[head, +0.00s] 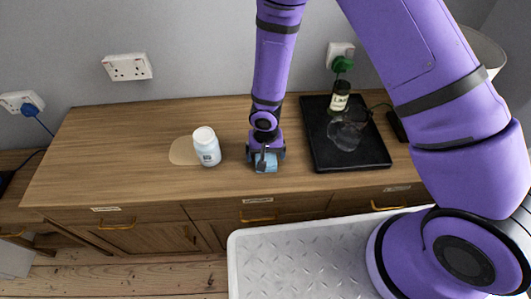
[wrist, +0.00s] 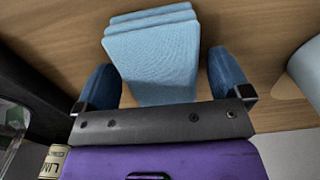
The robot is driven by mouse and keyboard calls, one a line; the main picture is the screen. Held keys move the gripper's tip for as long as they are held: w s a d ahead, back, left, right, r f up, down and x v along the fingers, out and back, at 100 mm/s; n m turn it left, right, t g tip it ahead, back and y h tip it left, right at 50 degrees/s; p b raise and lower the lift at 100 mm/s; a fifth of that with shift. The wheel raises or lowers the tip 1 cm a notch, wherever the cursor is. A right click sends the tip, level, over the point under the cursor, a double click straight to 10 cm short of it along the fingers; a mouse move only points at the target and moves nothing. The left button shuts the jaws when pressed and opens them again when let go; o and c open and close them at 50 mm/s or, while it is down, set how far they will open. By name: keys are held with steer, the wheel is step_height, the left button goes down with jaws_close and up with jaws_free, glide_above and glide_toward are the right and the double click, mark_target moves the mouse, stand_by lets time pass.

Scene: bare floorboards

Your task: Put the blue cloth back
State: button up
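The blue cloth (head: 265,164) is a folded light-blue stack lying on the wooden sideboard top, near its front edge. In the wrist view the cloth (wrist: 155,55) shows several stacked layers at its far end. My gripper (head: 266,155) is down over the cloth. In the wrist view my gripper (wrist: 164,70) is open, with one blue finger on each side of the cloth and a narrow gap between each finger and the cloth. The near end of the cloth is hidden by the gripper body.
A black tray (head: 348,160) on the right holds a dark bottle (head: 339,97) and a clear glass item (head: 344,135). The sideboard (head: 100,140) is clear on its far left.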

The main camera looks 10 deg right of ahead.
step_height(320, 180, up, 12)
steer(key=d+r+t+h, duration=0.1)
steer(key=d+r, duration=0.6)
steer(key=r, duration=0.5)
steer(key=d+r+t, duration=0.2)
steer(key=d+r, duration=0.6)
steer(key=r, duration=0.3)
steer(key=s+d+r+t, duration=0.1)
steer(key=s+d+r, duration=0.3)
steer(key=s, duration=0.5)
steer(key=s+d+r+t+y, duration=0.1)
steer(key=s+d+r, duration=0.4)
steer(key=s+r, duration=0.4)
steer(key=shift+s+d+r, duration=0.2)
steer(key=shift+d+r, duration=0.05)
steer(key=shift+d, duration=0.05)
